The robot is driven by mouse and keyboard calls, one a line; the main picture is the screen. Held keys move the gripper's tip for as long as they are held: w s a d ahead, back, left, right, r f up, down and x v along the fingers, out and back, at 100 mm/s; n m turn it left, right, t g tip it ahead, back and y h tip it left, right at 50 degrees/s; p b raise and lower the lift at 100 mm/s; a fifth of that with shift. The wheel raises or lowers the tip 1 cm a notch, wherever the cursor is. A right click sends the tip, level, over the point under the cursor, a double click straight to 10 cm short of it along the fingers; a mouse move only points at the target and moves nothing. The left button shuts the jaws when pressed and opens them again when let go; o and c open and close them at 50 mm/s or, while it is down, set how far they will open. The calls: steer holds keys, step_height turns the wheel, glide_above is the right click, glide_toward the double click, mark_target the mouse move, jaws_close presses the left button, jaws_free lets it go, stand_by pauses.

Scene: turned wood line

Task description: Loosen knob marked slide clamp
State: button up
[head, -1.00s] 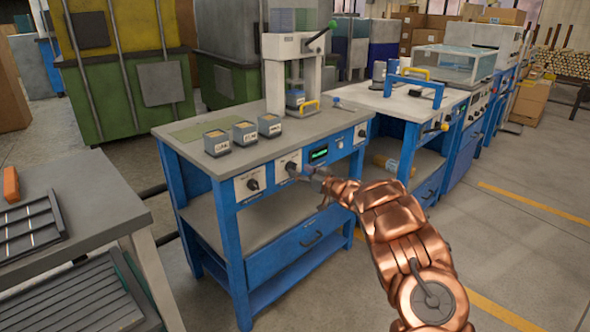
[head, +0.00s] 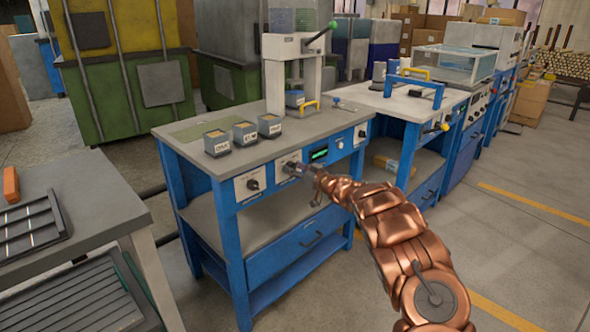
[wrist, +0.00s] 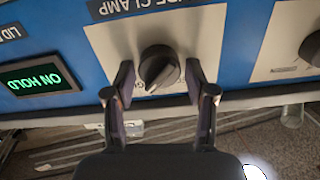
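The slide clamp knob (wrist: 159,69) is a dark round knob with a raised grip bar, on a pale plate (wrist: 205,30) whose label, partly cut off, reads "…DE CLAMP". My gripper (wrist: 160,88) has one finger on each side of the knob, with a gap visible between the fingers and the knob. The fingers are apart and hold nothing. In the head view my gripper (head: 300,170) is at the second plate on the front of the blue bench (head: 228,215), and it largely hides the knob there.
Another knob (wrist: 311,48) sits on a plate to the right in the wrist view; a green display (wrist: 38,78) reading "ON HOLD" is to the left. Several small labelled boxes (head: 245,132) stand on the bench top. A drawer (head: 308,240) lies below the panel.

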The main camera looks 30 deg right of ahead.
steer(key=c, duration=0.8)
steer(key=shift+n, duration=0.3)
steer(key=shift+a+f+n, duration=0.1)
steer(key=shift+f+n, duration=0.05)
steer(key=shift+n, duration=0.35)
steer(key=n+b, duration=0.1)
steer(key=n, duration=0.1)
steer(key=shift+n, duration=0.3)
steer(key=n+b, duration=0.3)
steer(key=n, duration=0.1)
steer(key=shift+f+n+b, duration=0.1)
steer(key=shift+n+b, duration=0.2)
steer(key=n+b, duration=0.3)
steer(key=n, duration=0.1)
steer(key=shift+f+b, duration=0.15)
steer(key=shift+b, duration=0.25)
steer(key=shift+a+n+b, duration=0.1)
steer(key=shift+n+b, duration=1.75)
steer(key=shift+n, duration=0.65)
